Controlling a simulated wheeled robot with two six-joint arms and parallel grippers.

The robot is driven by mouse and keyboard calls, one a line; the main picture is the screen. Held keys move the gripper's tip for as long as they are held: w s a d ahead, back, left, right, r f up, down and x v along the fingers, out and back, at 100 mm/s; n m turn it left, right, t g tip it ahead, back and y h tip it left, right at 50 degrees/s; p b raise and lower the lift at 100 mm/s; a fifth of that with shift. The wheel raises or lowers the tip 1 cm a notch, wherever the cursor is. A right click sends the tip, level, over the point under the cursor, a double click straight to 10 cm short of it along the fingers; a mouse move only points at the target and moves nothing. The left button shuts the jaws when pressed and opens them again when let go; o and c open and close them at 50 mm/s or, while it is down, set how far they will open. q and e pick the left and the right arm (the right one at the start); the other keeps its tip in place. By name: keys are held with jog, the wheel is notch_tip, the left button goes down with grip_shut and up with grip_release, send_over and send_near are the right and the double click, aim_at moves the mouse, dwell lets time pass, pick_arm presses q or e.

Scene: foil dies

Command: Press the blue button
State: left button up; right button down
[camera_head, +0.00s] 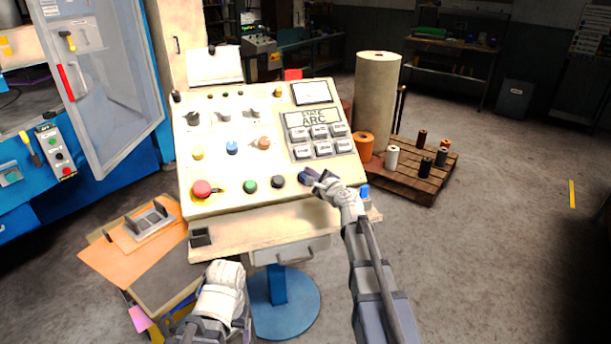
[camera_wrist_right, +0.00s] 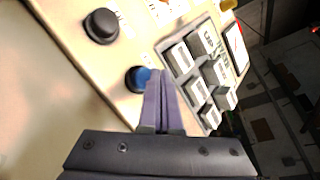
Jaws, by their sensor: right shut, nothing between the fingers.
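The blue button (camera_wrist_right: 138,78) shows in the right wrist view, a round blue cap in a dark ring on the beige panel (camera_head: 217,130). My right gripper (camera_head: 305,175) is shut and empty, with its purple fingers at the lower right of the panel. In the right wrist view the fingertips (camera_wrist_right: 157,73) overlap the right edge of the blue button. I cannot tell whether they touch it. In the head view the gripper hides the button. My left gripper (camera_head: 222,285) is low in front of the panel; its jaws cannot be made out.
A black button (camera_head: 278,181), a green button (camera_head: 250,186) and a red mushroom button (camera_head: 202,188) line the panel's lower row. A blue knob (camera_head: 232,147) sits above them. Several grey keys (camera_head: 320,148) lie close to the right gripper. A pallet (camera_head: 425,180) stands right.

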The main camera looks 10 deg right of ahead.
jog(key=shift+f, duration=0.1)
jog(key=shift+w+f+b, duration=0.25)
jog(key=shift+b, duration=0.05)
jog(key=shift+w+f+b, duration=0.3)
jog(key=shift+f+b, duration=0.1)
jog(key=shift+b, duration=0.05)
dwell(0.9)
jog(key=shift+r, duration=0.1)
jog(key=shift+s+r+p, duration=0.55)
jog(key=shift+r+p, duration=0.15)
jog(key=shift+p, duration=0.05)
jog(key=s+r+p, duration=0.1)
jog(key=r+p, duration=0.1)
jog(key=s+r+p, duration=0.2)
dwell(0.6)
jog(key=shift+w, duration=0.1)
